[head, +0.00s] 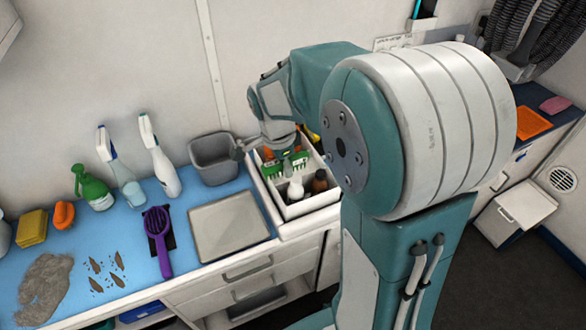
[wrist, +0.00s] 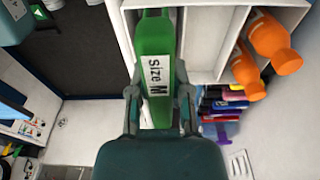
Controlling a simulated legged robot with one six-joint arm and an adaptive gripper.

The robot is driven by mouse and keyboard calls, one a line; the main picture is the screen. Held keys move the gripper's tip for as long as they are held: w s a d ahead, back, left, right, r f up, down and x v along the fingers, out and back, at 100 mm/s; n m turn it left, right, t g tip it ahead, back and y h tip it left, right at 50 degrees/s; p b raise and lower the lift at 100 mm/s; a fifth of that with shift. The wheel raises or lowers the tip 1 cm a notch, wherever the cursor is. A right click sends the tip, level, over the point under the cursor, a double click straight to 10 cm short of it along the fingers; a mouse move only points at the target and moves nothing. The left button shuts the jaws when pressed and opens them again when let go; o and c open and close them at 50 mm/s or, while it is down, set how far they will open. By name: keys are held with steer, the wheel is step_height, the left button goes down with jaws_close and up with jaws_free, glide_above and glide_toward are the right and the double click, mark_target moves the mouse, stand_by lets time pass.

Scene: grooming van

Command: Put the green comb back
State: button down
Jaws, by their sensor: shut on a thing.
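The green comb (head: 288,167) is in my gripper (head: 286,154), over the white divided caddy (head: 312,206) in the head view. In the wrist view the comb (wrist: 155,38) stands between the two fingers of my gripper (wrist: 158,95), which is shut on it. Its face carries a white "Size M" label. Beyond the fingers, the comb overlaps a compartment of the caddy (wrist: 207,48). I cannot tell whether its lower end is inside a compartment or above it. My arm hides the caddy's right side in the head view.
Orange bottles (wrist: 272,40) fill another part. A grey bin (head: 213,157), a metal tray (head: 228,224) and a purple brush (head: 158,236) are to the left on the blue counter.

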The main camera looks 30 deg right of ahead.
steer(key=w+d+f, duration=0.1)
steer(key=w+d, duration=0.2)
steer(key=shift+f, duration=0.4)
glide_above(296, 173)
steer(key=f, duration=0.5)
steer(key=shift+s+a, duration=0.25)
steer(key=shift+a, duration=0.05)
steer(key=shift+w+a+f, duration=0.2)
steer(key=shift+w+f, duration=0.05)
steer(key=shift+f, duration=0.15)
step_height(296, 173, down, 2)
steer(key=shift+f, duration=0.25)
steer(key=shift+d+f, duration=0.1)
steer(key=shift+f, duration=0.2)
steer(key=shift+d, duration=0.25)
steer(key=c, duration=0.6)
jaws_free()
steer(key=shift+a, duration=0.15)
steer(key=shift+o, duration=0.2)
steer(key=shift+a, duration=0.15)
